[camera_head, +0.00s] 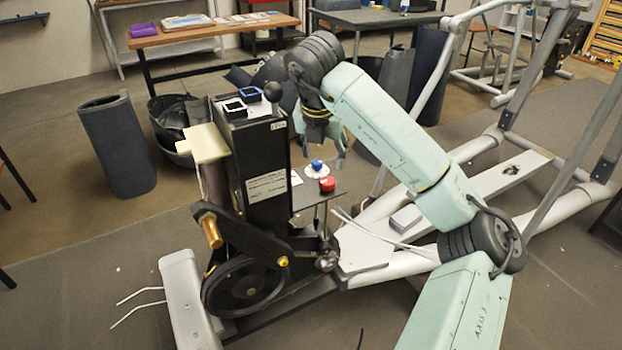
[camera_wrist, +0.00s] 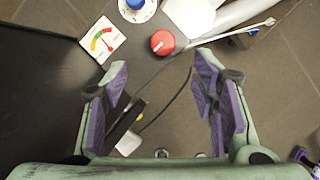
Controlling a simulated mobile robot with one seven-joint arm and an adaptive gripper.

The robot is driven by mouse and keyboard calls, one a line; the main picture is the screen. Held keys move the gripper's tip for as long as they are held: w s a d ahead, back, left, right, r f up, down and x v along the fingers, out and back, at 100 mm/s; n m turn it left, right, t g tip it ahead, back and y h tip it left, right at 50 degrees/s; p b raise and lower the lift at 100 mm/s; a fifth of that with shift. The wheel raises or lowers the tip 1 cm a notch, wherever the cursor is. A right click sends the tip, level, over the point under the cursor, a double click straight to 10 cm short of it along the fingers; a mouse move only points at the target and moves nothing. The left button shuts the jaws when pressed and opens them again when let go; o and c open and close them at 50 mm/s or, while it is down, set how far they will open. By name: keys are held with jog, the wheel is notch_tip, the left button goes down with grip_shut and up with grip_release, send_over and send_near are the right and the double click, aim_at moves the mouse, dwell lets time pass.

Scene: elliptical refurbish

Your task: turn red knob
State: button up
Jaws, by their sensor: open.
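The red knob (camera_head: 327,184) sits on a small dark panel beside the black upright housing. In the wrist view the red knob (camera_wrist: 162,42) lies beyond the fingertips, near the top middle, with a pale pointer mark on its face. My gripper (camera_head: 325,158) hangs above the panel in the head view, pointing down. In the wrist view its two purple-padded fingers (camera_wrist: 162,78) are spread apart with nothing between them. The knob is apart from both fingers.
A blue knob (camera_head: 316,165) on a white dial is next to the red one. A gauge (camera_wrist: 103,40) with coloured bands is left of it in the wrist view. The black housing (camera_head: 262,165) stands close on the left. White machine rails (camera_head: 375,258) run below and to the right.

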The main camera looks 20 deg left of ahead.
aim_at(328, 180)
jog(key=x, duration=1.1)
jog(key=shift+d+f, duration=0.1)
jog(key=shift+d, duration=0.1)
jog(key=shift+c, duration=0.3)
jog(key=c, duration=1.1)
